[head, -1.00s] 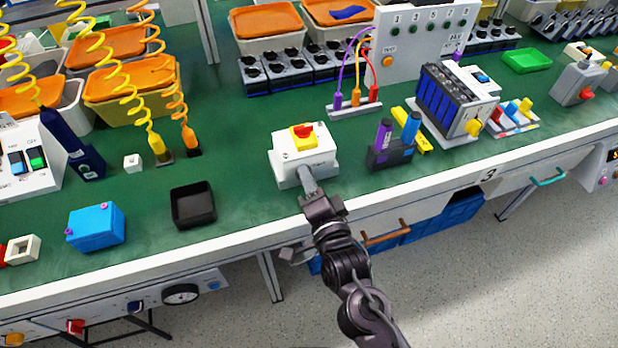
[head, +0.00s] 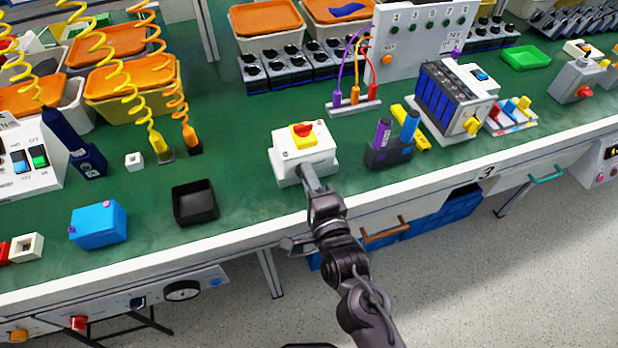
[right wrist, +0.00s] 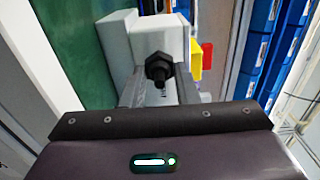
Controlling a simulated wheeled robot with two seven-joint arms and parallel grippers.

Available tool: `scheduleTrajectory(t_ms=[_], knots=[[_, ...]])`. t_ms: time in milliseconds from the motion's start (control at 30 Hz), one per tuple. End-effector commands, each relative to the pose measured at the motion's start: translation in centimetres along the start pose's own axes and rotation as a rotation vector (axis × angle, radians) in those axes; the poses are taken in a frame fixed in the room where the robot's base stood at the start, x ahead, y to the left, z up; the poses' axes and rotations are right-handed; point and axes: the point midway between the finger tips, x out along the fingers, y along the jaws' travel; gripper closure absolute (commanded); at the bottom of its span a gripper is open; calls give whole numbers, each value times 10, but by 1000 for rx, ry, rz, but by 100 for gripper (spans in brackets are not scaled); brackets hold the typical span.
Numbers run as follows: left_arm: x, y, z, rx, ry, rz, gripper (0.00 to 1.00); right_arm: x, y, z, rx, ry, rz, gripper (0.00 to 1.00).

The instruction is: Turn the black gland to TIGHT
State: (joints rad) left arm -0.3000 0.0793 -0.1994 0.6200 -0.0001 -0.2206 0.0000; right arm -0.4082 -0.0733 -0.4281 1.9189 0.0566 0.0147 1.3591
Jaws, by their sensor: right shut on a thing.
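The white switch box (head: 304,160), with a red rotary knob on a yellow plate (head: 303,134), stands near the front edge of the green bench. The black gland (right wrist: 160,68) sticks out of the box wall in the right wrist view, with a hex collar and a narrower stub. My right gripper (right wrist: 160,88) has one finger on each side of the gland and is shut on it. In the head view my right gripper (head: 309,176) reaches the front of the box and hides the gland. A small mark below the gland is too small to read. My left gripper is out of view.
A black tray (head: 194,203) and a blue box (head: 98,226) lie to the left. A dark holder with purple and blue pegs (head: 388,152) stands close on the right. Bare green bench lies between the tray and the switch box.

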Motion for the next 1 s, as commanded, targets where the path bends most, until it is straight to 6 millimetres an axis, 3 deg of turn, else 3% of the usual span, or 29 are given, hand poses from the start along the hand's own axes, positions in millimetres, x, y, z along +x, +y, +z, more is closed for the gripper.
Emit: scheduleTrajectory(t_ms=[133, 167, 333, 667, 1000], knots=[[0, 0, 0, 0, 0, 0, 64, 0, 0, 0, 2, 1, 1, 95], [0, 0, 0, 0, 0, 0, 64, 0, 0, 0, 2, 1, 1, 71], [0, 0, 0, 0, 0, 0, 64, 0, 0, 0, 1, 1, 1, 51], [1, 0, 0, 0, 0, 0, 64, -4, 1, 0, 0, 0, 2, 51], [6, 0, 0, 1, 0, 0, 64, -56, 2, 0, 0, 0, 5, 51]])
